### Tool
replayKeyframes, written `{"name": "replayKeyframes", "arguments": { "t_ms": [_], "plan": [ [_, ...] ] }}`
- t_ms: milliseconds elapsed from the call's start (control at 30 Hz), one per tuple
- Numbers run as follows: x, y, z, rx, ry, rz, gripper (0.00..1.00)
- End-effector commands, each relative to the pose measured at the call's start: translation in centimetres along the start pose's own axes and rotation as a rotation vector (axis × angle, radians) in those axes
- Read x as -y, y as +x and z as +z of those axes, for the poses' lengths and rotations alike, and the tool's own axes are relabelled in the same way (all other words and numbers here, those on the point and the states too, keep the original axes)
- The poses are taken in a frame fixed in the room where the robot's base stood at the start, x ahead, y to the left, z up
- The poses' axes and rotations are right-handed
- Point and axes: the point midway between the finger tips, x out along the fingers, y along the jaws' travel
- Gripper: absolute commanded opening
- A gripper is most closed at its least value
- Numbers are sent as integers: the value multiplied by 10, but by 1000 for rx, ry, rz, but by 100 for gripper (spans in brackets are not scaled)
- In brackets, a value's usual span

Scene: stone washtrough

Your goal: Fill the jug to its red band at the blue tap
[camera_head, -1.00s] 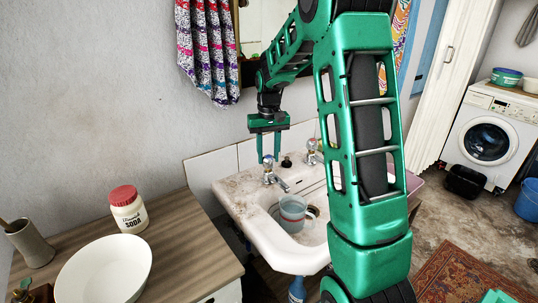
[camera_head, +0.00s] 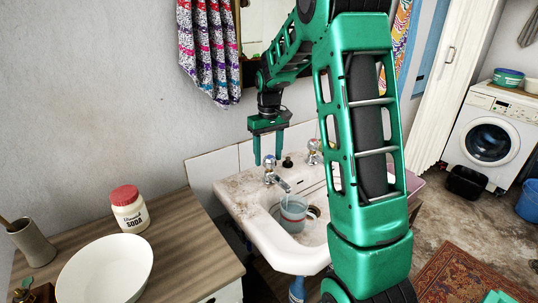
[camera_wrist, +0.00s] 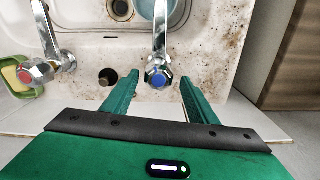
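The clear bluish jug (camera_head: 292,215) stands upright in the basin under the spout of the blue tap (camera_head: 269,173). A faint reddish line shows on its side; I cannot make out the water level against it. A thin pale streak between spout and jug may be running water. In the wrist view the blue tap's knob (camera_wrist: 158,78) lies between my fingertips, and part of the jug's rim (camera_wrist: 172,14) shows beyond it. My gripper (camera_head: 268,162) points down at the knob, open, with a gap on both sides; it also shows in the wrist view (camera_wrist: 159,77).
The red tap (camera_wrist: 36,71) stands left of the blue one in the wrist view. A wooden counter (camera_head: 186,245) at left holds a white bowl (camera_head: 105,270) and a soda jar (camera_head: 130,211).

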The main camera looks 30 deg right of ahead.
Motion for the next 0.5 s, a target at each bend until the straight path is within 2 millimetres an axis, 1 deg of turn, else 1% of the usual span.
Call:
{"name": "replayKeyframes", "arguments": {
  "t_ms": [133, 233, 367, 500],
  "plan": [
    [-1, -3, 0, -1, 2, 1, 53],
    [-1, -12, -1, -1, 2, 1, 53],
    [0, -34, -1, -4, 1, 2, 53],
    [0, -62, -2, -4, 1, 2, 53]
  ]
}}
